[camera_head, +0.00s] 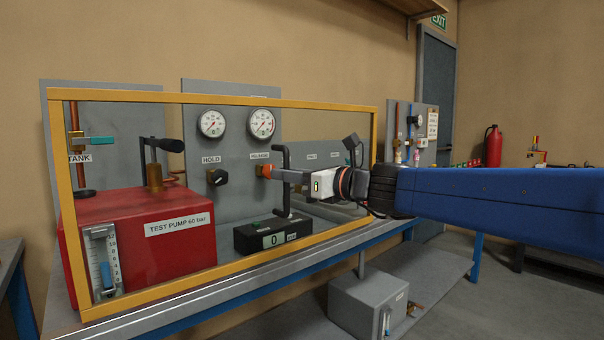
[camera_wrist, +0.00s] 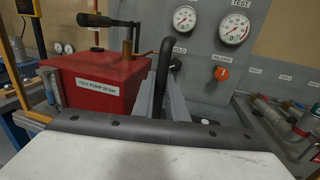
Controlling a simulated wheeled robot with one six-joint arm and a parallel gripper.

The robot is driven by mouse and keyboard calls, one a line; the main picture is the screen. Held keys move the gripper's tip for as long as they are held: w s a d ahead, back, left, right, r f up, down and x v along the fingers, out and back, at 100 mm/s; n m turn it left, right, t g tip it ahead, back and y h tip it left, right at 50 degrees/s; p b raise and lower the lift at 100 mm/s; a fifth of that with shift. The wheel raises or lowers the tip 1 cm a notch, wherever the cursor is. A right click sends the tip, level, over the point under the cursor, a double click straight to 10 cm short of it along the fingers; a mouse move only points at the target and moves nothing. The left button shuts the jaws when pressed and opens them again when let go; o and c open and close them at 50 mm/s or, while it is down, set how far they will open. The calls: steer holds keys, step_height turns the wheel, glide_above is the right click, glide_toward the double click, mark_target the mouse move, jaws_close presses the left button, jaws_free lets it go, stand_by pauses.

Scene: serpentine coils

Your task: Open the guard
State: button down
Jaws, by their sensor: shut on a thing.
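The guard is a clear panel in a yellow frame (camera_head: 230,274). It stands upright along the bench front, before the red test pump (camera_head: 140,240) and the gauge panel (camera_head: 230,125). A black vertical bar handle (camera_head: 286,205) is on the guard. My gripper (camera_head: 282,175) reaches in from the right and is shut on this handle near its middle. In the wrist view the handle (camera_wrist: 163,58) rises between the two fingers of my gripper (camera_wrist: 161,90). Part of the handle is hidden by the fingers.
A grey box (camera_head: 368,305) sits low under the bench.

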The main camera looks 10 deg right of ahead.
mark_target(260, 174)
steer(key=shift+s+a, duration=0.5)
steer(key=shift+a, duration=0.25)
steer(key=shift+s+a, duration=0.45)
steer(key=shift+a, duration=0.25)
steer(key=c, duration=1.8)
jaws_free()
steer(key=shift+o, duration=0.2)
steer(key=v, duration=1.7)
steer(key=shift+s+d, duration=0.1)
steer(key=shift+d, duration=0.05)
